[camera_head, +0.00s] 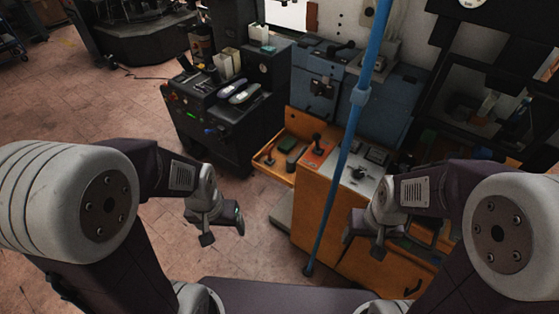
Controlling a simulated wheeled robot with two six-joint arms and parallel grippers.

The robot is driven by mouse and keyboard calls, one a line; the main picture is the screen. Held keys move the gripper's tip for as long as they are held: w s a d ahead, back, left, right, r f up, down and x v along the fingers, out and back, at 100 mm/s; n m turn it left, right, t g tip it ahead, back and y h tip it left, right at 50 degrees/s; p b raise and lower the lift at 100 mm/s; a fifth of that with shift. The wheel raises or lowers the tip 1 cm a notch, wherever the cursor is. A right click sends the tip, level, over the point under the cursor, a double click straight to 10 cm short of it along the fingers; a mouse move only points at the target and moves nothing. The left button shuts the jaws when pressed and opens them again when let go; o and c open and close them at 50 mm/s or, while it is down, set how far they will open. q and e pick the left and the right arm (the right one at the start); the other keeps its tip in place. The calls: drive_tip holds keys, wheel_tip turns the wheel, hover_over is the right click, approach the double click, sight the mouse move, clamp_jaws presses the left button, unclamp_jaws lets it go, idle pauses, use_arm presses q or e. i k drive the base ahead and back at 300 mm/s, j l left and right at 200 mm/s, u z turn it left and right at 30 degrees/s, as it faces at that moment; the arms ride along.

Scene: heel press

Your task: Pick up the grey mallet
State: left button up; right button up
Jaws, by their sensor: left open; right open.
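I cannot pick out the grey mallet for certain. A small upright tool (270,154) stands on the orange side shelf (268,171) of the orange cabinet, but it is too small to tell whether it is the mallet. My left gripper (224,231) is open and empty over the floor, left of the cabinet and apart from it. My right gripper (364,241) is open and empty in front of the cabinet, right of the blue pole.
A blue pole (338,178) rises in front of the orange cabinet (311,196). A dark machine (222,125) with two pale shoe-shaped pieces (244,93) stands behind on the left. A black-knobbed lever (316,145) is on the cabinet top.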

sight(291, 162)
drive_tip(key=i+j+z, duration=0.1)
drive_tip(key=j, duration=0.25)
drive_tip(key=i+j, duration=0.2)
drive_tip(key=j, duration=0.15)
drive_tip(key=i+j+z, duration=0.15)
drive_tip(key=j, duration=0.2)
drive_tip(key=i+j, duration=0.15)
drive_tip(key=j, duration=0.25)
drive_tip(key=i+j+z, duration=0.15)
drive_tip(key=j, duration=0.2)
drive_tip(key=i+j, duration=0.1)
drive_tip(key=j, duration=0.3)
drive_tip(key=i+j+z, duration=0.15)
drive_tip(key=j, duration=0.25)
